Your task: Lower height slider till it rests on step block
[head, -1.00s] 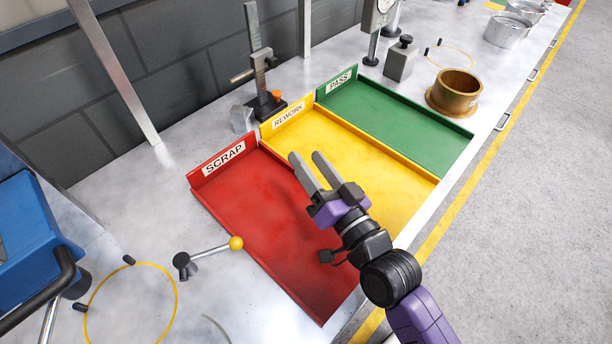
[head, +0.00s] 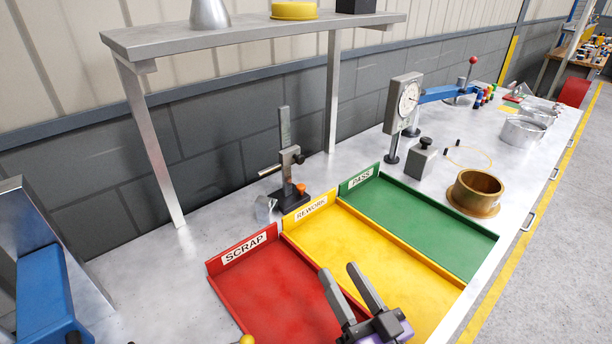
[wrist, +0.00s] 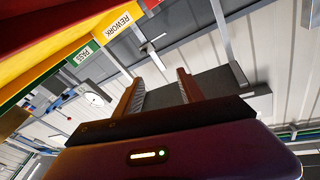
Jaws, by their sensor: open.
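The height gauge (head: 284,130) stands upright on the bench behind the tray labelled REWORK, with a dark base and an orange knob (head: 300,188). Its slider (head: 290,157) sits partway up the column, with a thin arm reaching left. A small grey angular block (head: 264,208), which looks like the step block, is on the bench left of the gauge base. The slider arm is above the block, with a clear gap. My gripper (head: 340,271) is open and empty over the trays, in front of and well apart from the gauge. Its fingers also show in the wrist view (wrist: 159,80).
A shelf (head: 250,33) on posts stands behind. A dial gauge (head: 404,100), grey block (head: 420,160) and bronze ring (head: 475,192) stand to the right.

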